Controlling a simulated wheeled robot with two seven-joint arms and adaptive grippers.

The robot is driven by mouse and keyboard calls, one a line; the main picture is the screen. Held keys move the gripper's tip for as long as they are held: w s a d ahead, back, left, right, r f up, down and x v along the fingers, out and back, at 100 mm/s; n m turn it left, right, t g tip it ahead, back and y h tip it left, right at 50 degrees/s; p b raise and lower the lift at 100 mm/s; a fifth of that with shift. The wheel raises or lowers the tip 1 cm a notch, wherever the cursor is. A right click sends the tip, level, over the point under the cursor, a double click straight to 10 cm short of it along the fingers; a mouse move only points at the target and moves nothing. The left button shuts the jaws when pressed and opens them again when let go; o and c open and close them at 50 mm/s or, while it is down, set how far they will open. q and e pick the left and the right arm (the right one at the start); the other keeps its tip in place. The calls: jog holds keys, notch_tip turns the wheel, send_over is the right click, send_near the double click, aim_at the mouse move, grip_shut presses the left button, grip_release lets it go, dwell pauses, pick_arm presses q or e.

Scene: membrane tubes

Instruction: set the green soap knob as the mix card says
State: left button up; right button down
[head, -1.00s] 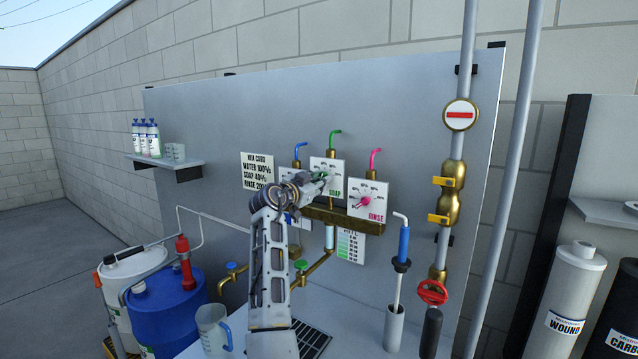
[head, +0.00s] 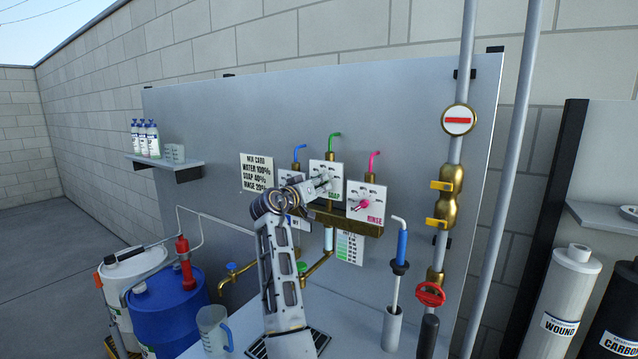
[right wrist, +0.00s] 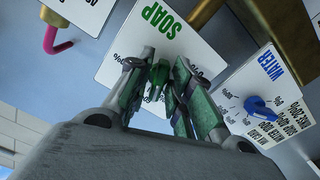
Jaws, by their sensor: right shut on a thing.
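The mix card (head: 256,172) hangs on the panel and reads water 100%, soap 40%, rinse 20%. The white soap dial plate (head: 327,168) is right of it, under a green hose. My right gripper (head: 322,182) is at the soap dial. In the right wrist view its fingers (right wrist: 160,78) are shut around the green soap knob (right wrist: 154,92), which is mostly hidden between them. The pointer's exact reading is hidden. My left gripper is not in view.
The rinse dial with its pink knob (head: 363,204) is close on the right. The water dial with its blue knob (right wrist: 262,106) is on the other side, partly behind my arm in the head view. A brass manifold (head: 345,222) runs below the dials.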

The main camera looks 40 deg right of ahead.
jog(key=n+p, duration=0.2)
jog(key=n, duration=0.1)
jog(key=n+p, duration=0.1)
jog(key=n, duration=0.1)
jog(key=shift+s+r, duration=0.1)
jog(key=shift+r, duration=0.2)
jog(key=shift+n, duration=0.3)
jog(key=c, duration=1.5)
grip_release()
jog(key=shift+f, duration=0.15)
jog(key=v, duration=1.2)
